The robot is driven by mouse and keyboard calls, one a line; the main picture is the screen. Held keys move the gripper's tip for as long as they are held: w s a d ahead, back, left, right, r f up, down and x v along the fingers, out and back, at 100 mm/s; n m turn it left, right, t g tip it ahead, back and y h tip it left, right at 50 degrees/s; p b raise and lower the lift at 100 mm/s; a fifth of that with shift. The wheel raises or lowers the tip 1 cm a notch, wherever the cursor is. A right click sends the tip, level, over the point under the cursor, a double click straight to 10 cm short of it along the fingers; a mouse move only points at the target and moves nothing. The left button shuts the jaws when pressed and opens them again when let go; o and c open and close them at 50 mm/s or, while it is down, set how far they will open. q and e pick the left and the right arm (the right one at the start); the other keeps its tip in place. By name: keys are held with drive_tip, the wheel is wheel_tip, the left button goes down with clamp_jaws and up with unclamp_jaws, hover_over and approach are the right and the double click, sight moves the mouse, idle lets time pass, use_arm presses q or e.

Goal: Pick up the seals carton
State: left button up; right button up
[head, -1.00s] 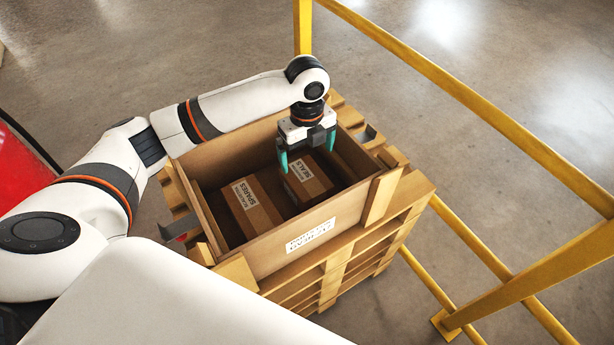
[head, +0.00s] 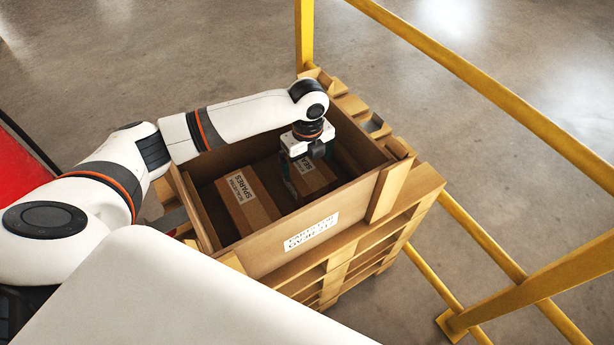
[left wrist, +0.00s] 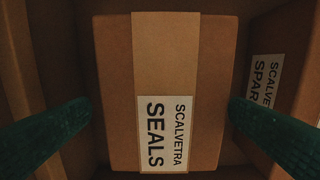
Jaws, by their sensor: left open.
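The seals carton (head: 316,180) lies in the open crate (head: 268,252), on its right side. It is a brown box with a tape band and a white label; my gripper hides part of it in the head view. My left gripper (head: 308,168) is open and down inside the crate over the carton. In the left wrist view its green fingers (left wrist: 160,118) stand on either side of the carton; I cannot tell whether they touch it. My right gripper is not in view.
The spares carton (head: 247,203) stands left of the seals carton in the same crate. The crate walls surround the gripper closely. The crate sits on a wooden pallet stack (head: 345,270). A yellow railing (head: 470,88) runs behind and to the right.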

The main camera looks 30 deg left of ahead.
sight(307, 169)
use_arm(q)
drive_tip(key=f, duration=0.5)
drive_tip(key=shift+s+f, duration=0.1)
drive_tip(key=shift+s, duration=0.1)
drive_tip(key=shift+c, duration=0.2)
drive_tip(key=c, duration=1)
